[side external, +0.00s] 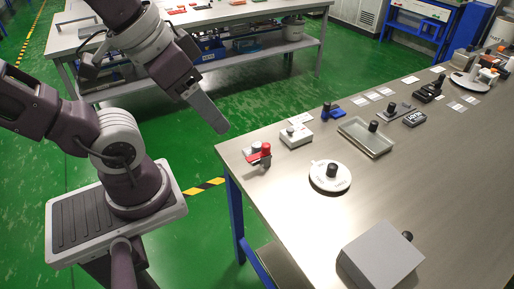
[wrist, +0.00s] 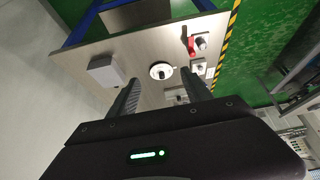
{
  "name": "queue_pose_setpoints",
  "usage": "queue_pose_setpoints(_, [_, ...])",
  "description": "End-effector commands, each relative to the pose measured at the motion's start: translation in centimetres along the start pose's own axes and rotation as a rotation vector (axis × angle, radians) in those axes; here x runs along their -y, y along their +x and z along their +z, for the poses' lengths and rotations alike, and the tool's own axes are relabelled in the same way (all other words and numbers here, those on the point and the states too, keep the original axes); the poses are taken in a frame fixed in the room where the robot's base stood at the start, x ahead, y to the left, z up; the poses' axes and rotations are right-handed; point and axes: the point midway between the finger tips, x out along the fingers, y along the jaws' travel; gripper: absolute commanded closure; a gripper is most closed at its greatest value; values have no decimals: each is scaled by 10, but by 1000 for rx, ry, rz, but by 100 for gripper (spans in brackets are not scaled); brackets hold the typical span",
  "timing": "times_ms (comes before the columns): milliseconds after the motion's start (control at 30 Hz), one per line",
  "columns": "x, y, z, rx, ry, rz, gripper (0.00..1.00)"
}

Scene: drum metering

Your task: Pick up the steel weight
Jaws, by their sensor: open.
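A small grey cylinder with a knob-like top (side external: 256,147) stands at the near left corner of the steel table, beside a red piece (side external: 265,155); it looks like the steel weight, but it is too small to be sure. In the wrist view the grey cylinder (wrist: 201,43) shows right of the red piece (wrist: 191,46), beyond the right finger. My gripper (side external: 219,127) is in the air off the table's left edge, apart from everything. In the wrist view its fingers (wrist: 160,76) are spread with nothing between them.
A white round dish with a dark knob (side external: 330,182) is on the table (side external: 440,180). A grey box (side external: 378,262) stands at the front. The middle right is clear.

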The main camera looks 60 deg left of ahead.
Motion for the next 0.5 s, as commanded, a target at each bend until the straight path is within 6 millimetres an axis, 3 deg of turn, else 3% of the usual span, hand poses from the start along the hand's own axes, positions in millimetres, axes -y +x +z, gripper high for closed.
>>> queue_pose_setpoints(133, [5, 19, -24, 203, -219, 38, 42])
queue_pose_setpoints(267, [24, 56, -59, 450, -560, 121, 42])
queue_pose_setpoints(400, [70, 115, -90, 678, -968, 245, 42])
queue_pose_setpoints(500, [116, 167, -96, 806, -1271, 356, 42])
